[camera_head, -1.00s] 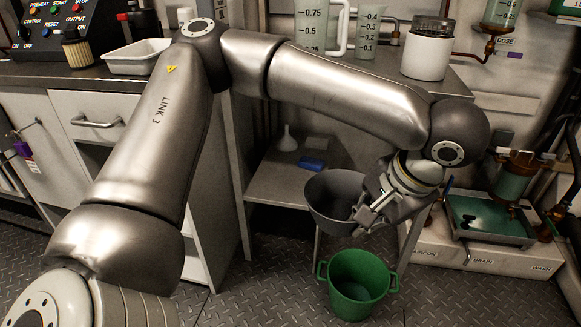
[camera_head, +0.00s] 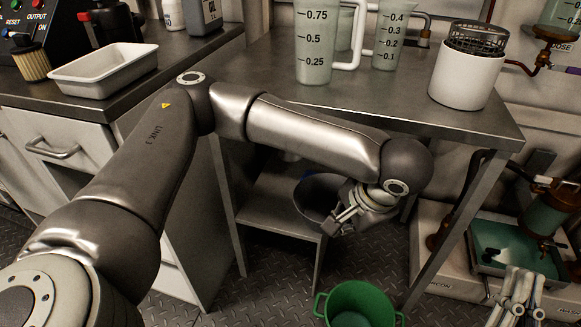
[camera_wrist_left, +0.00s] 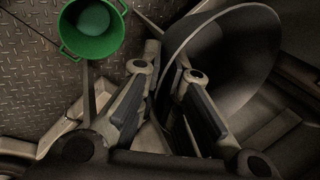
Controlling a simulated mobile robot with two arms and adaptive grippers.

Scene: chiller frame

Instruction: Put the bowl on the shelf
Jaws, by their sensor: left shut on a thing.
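The dark grey bowl (camera_head: 310,199) is tilted in the head view, and my wrist partly hides it. It fills the upper right of the left wrist view (camera_wrist_left: 240,60). My left gripper (camera_head: 343,219) is shut on the bowl's rim, with the wall between its fingers (camera_wrist_left: 172,88). The grey lower shelf (camera_head: 262,222) is under the metal table; the bowl overlaps its right part in the head view, and I cannot tell whether they touch. My right gripper (camera_head: 514,292) shows at the lower right, apart from the bowl; its finger opening is unclear.
A green bucket (camera_head: 357,305) stands on the floor in front of the shelf. The tabletop (camera_head: 400,100) above holds measuring jugs (camera_head: 316,45) and a white container (camera_head: 464,78). Table legs (camera_head: 450,225) flank the shelf. A counter with a white tray (camera_head: 104,70) is at left.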

